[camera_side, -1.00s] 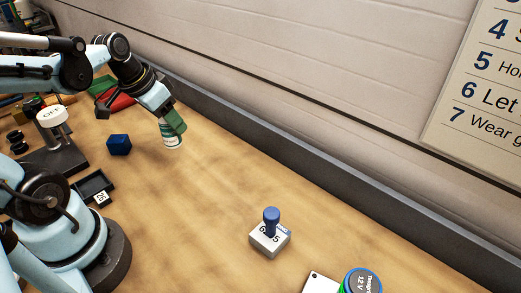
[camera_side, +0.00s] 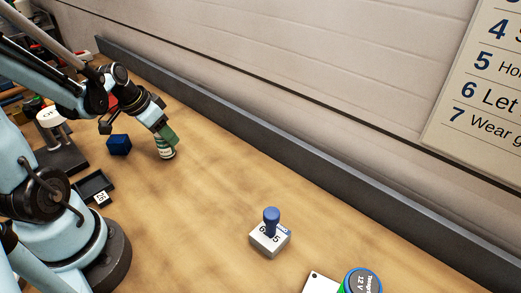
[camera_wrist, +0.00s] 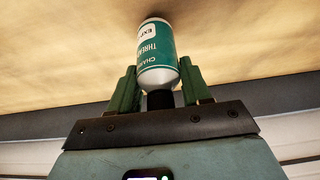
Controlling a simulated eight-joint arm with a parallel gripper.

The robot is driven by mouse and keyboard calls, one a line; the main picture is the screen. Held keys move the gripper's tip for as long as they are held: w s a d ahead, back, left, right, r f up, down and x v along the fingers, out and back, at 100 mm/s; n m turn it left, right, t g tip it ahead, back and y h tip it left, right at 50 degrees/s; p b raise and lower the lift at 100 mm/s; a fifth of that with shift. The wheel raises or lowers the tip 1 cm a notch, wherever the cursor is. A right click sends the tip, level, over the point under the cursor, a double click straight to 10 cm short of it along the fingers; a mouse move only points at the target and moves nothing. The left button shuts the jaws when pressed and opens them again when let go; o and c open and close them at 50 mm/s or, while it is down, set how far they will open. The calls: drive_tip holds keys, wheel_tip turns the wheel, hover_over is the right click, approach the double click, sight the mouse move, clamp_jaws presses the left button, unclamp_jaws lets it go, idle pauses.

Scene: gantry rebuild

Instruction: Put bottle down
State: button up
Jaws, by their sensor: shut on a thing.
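The bottle (camera_side: 165,152) is small, white and green with a printed label. In the side view it stands a little tilted at or very near the wooden table top. I cannot tell whether its base touches the wood. My gripper (camera_side: 168,137) has green fingers and is shut around the bottle's upper end from above, hiding part of it. In the wrist view the bottle (camera_wrist: 157,55) sits between the two green fingers of my gripper (camera_wrist: 160,88), its dark neck toward the palm and its far end toward the table.
A blue cube (camera_side: 119,145) lies just left of the bottle. The table right of the bottle is clear, up to the grey back rail (camera_side: 300,160).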

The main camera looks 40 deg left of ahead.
drive_tip(key=shift+f, duration=0.35)
drive_tip(key=shift+f, duration=0.1)
drive_tip(key=o, duration=1.1)
drive_tip(key=shift+c, duration=0.2)
drive_tip(key=shift+v, duration=6.1)
drive_tip(key=w+d+f+t, duration=0.1)
drive_tip(key=w+d, duration=0.4)
drive_tip(key=d, duration=1)
drive_tip(key=shift+w+t, duration=0.3)
drive_tip(key=shift+t, duration=0.5)
drive_tip(key=shift+f, duration=0.1)
